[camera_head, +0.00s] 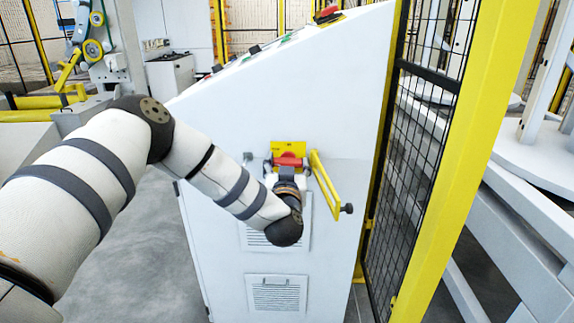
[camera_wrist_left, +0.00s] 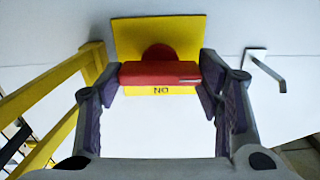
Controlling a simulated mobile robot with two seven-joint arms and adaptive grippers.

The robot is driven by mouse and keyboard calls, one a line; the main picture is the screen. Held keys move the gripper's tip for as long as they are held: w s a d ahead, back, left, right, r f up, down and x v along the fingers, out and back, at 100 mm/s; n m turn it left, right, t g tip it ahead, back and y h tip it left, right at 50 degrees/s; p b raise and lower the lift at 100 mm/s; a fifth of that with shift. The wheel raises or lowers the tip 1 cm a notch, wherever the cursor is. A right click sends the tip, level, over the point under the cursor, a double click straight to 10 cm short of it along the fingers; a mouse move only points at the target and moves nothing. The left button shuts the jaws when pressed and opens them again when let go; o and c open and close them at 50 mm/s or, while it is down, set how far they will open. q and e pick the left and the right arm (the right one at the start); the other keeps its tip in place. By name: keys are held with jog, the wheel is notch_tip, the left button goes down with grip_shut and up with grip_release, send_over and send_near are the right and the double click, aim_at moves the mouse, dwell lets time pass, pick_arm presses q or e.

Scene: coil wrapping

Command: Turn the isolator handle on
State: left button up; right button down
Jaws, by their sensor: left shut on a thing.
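The red isolator handle (camera_head: 289,160) sits on a yellow plate (camera_head: 288,147) on the white cabinet's front. In the left wrist view the handle (camera_wrist_left: 160,73) lies level across the yellow plate (camera_wrist_left: 158,32), with a red round hub behind it. My right gripper is in neither view.
A yellow bar (camera_head: 323,183) stands out from the cabinet just right of the handle. A small bent metal hook (camera_wrist_left: 268,70) is on the handle's other side. A yellow-framed mesh fence (camera_head: 405,160) stands close on the right. Vents (camera_head: 276,293) are below.

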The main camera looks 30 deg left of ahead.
pick_arm(q)
jog(key=shift+r+m+p, duration=0.3)
jog(key=shift+m+p, duration=0.2)
jog(key=shift+m, duration=0.5)
jog(key=shift+m+p, duration=0.3)
jog(key=shift+m, duration=0.5)
jog(key=m, duration=0.3)
jog(key=shift+f+m+p, duration=0.15)
jog(key=shift+m+p, duration=0.2)
jog(key=shift+m, duration=0.05)
jog(key=shift+f+m+b, duration=0.15)
jog(key=shift+m, duration=2.35)
jog(key=shift+f+m+b, duration=0.1)
jog(key=shift+m+b, duration=0.05)
jog(key=shift+m, duration=2.35)
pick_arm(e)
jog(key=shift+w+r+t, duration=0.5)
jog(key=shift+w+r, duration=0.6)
pick_arm(q)
jog(key=o, duration=0.9)
